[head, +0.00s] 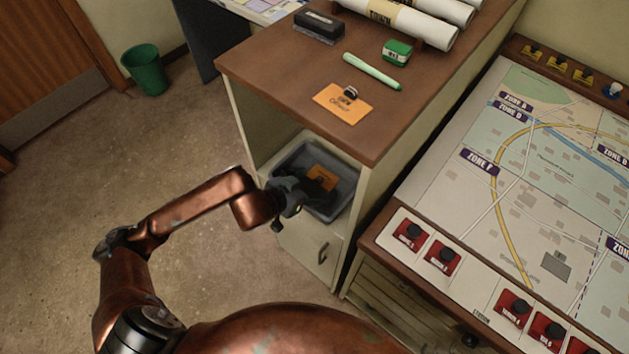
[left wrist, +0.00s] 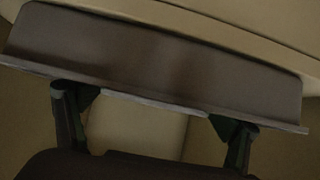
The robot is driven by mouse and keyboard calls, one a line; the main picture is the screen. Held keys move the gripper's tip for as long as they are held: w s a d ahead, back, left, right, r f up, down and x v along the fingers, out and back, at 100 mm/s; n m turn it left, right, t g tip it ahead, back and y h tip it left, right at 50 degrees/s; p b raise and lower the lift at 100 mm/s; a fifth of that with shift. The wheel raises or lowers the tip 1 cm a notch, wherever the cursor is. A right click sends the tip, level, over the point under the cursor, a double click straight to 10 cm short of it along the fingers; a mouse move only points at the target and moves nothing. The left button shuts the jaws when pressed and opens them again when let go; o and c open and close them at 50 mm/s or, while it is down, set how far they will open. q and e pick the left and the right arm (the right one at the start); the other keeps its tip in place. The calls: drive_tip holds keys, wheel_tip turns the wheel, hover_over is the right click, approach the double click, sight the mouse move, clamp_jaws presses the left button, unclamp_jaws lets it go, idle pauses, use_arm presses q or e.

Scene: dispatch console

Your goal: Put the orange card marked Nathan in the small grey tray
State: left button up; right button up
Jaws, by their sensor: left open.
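An orange card (head: 322,177) lies inside the small grey tray (head: 346,190), which sits in the open shelf under the brown counter. The card is partly hidden by my left gripper, and I cannot read its name. Another orange card (head: 343,103) lies on the counter top with a small dark clip-like thing on it; its writing is too small to read surely. My left gripper (head: 304,188) is open at the tray's near left side. In the left wrist view its two fingers (left wrist: 153,115) are apart, with a grey wall (left wrist: 150,60), likely the tray's, beyond them. My right gripper is out of view.
The counter also holds a black box (head: 320,25), a pale green marker (head: 372,71), a green box (head: 397,50) and rolled papers (head: 410,18). A map console (head: 545,170) with red switches stands at the right. A green bin (head: 146,70) stands on the open floor at left.

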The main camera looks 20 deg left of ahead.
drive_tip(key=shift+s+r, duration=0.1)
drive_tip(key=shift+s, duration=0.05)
use_arm(q)
drive_tip(key=shift+s+a+r+p, duration=0.1)
drive_tip(key=shift+s+r+p, duration=0.05)
drive_tip(key=shift+r+p, duration=0.45)
drive_tip(key=p+v, duration=0.4)
drive_tip(key=v, duration=0.7)
drive_tip(key=shift+s, duration=0.25)
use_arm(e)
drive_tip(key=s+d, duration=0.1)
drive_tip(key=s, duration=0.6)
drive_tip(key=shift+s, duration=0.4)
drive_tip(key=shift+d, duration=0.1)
